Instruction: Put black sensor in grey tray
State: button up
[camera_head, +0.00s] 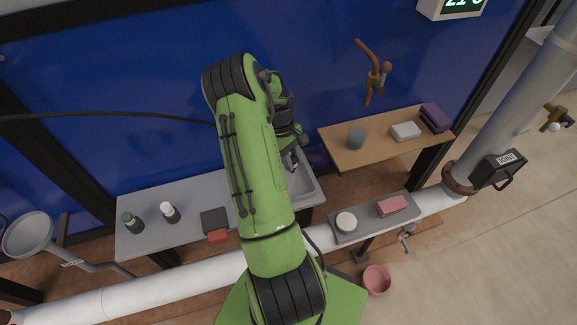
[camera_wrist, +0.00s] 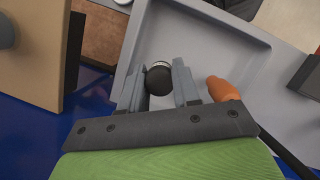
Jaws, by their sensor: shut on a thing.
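The black sensor (camera_wrist: 158,79), a round dark piece with a pale rim, sits between the fingers of my gripper (camera_wrist: 159,86) in the wrist view. My gripper is shut on it. The grey tray (camera_wrist: 257,62), shallow with a raised rim, lies behind and around the sensor in that view. In the head view my gripper (camera_head: 291,157) is over the tray (camera_head: 304,186), which my arm partly covers. The sensor cannot be made out there. I cannot tell whether the sensor touches the tray floor.
An orange-handled tool (camera_wrist: 221,89) lies close right of my fingers. The grey bench (camera_head: 150,236) holds a green-capped bottle (camera_head: 132,222), a white-capped bottle (camera_head: 170,212) and a dark square block (camera_head: 213,220). A wooden shelf (camera_head: 360,155) stands right of the tray, before the blue wall (camera_head: 130,70).

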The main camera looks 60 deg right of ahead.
jog(key=shift+f, duration=1.4)
jog(key=o, duration=1.1)
jog(key=shift+f, duration=0.15)
jog(key=shift+c, duration=0.2)
